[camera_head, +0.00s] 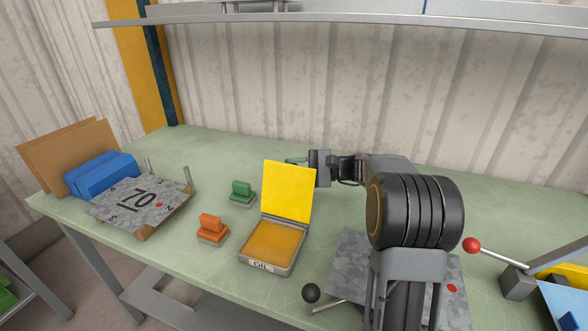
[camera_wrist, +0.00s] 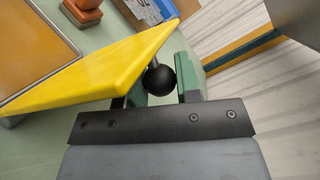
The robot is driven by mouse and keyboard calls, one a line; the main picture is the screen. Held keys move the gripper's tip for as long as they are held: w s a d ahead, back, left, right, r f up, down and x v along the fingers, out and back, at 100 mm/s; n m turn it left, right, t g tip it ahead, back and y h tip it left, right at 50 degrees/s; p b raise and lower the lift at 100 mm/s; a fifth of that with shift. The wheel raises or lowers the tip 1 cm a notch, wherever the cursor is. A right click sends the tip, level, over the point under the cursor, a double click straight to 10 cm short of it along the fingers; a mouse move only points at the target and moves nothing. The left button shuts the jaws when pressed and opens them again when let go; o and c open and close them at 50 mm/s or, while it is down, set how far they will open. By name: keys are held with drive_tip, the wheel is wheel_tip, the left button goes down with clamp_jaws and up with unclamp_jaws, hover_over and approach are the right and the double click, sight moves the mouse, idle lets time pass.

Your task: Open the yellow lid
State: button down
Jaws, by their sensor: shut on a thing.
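The yellow lid (camera_head: 288,190) stands raised, near upright, at the back edge of a small metal box (camera_head: 266,264) labelled "Oil". The box is open and shows an orange-brown inside. In the wrist view the lid (camera_wrist: 95,75) slants across the left, with a black ball knob (camera_wrist: 160,79) at its edge. My gripper (camera_wrist: 163,84) is shut on the knob, with green fingers on either side of it. In the head view my gripper (camera_head: 298,161) is behind the top of the lid, and the lid hides the knob.
An orange stamp-like block (camera_head: 212,228) and a green one (camera_head: 242,192) stand left of the box. A grey panel marked 70 (camera_head: 140,203) and blue blocks (camera_head: 100,175) lie farther left. A red-knobbed lever (camera_head: 472,245) stands at right. A shelf (camera_head: 350,14) hangs above.

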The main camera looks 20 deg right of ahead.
drive_tip(key=shift+s+a+r+n+h+b, duration=0.2)
drive_tip(key=shift+s+a+n+b, duration=0.15)
drive_tip(key=shift+s+n+b, duration=0.15)
drive_tip(key=shift+s+a+r+n+h+b, duration=0.2)
drive_tip(key=shift+s+a+n+b, duration=0.15)
drive_tip(key=shift+b, duration=0.2)
drive_tip(key=shift+s+r+n, duration=0.2)
drive_tip(key=shift+s+n, duration=0.05)
drive_tip(key=c, duration=1.1)
unclamp_jaws()
drive_tip(key=v, duration=1.3)
drive_tip(key=shift+d, duration=0.4)
drive_tip(key=shift+r, duration=0.1)
